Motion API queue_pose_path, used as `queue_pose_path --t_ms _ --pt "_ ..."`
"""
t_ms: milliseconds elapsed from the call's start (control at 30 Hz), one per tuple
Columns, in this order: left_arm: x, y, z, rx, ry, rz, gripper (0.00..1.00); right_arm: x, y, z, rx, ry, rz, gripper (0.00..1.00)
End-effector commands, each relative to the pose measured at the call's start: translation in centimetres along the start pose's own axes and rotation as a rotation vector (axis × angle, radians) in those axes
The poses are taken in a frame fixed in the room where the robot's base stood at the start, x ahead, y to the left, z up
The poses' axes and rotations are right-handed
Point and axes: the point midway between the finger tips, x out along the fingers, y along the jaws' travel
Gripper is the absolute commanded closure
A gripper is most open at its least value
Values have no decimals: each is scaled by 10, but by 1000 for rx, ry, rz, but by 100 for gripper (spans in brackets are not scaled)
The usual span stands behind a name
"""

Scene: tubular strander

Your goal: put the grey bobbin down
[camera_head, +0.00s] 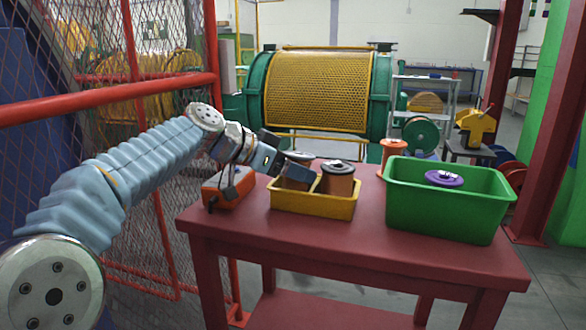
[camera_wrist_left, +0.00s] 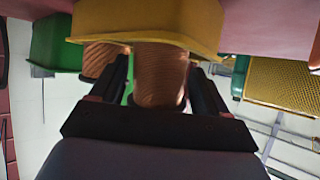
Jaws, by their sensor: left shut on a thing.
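The grey bobbin (camera_head: 299,155) has a grey top flange and copper-coloured winding. It is at the left end of the yellow tray (camera_head: 312,205) in the head view, partly hidden by my left gripper (camera_head: 298,174). The gripper is shut on its wound body, which also shows between the fingers in the left wrist view (camera_wrist_left: 159,78). There the tray's wall (camera_wrist_left: 150,22) hides the bobbin's lower end, so it appears to be inside the tray; whether it touches the floor is hidden. My right gripper is not in view.
A dark-topped copper bobbin (camera_head: 338,180) stands close on the right in the tray. An orange-flanged bobbin (camera_head: 393,150) stands behind. A green crate (camera_head: 445,215) holds a purple bobbin (camera_head: 444,178). An orange device (camera_head: 228,190) sits left. The red table's front (camera_head: 350,245) is clear.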

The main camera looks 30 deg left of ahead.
Motion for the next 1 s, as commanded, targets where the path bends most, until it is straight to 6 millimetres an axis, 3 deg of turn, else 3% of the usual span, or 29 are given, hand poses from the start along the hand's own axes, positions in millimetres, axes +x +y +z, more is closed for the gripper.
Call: queue_pose_path --t_ms 167,200,333,667,833,1000 --pt "2 0 3 1 3 -1 100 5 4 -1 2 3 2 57" --pt "2 0 4 0 1 0 23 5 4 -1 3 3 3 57" --pt "2 0 3 0 1 0 3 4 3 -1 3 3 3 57" --pt "1 1 2 0 2 1 0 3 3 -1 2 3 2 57" --pt "-6 0 -11 0 2 0 0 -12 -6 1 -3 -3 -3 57" --pt "-40 0 -8 2 5 -6 0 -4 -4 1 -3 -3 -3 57"
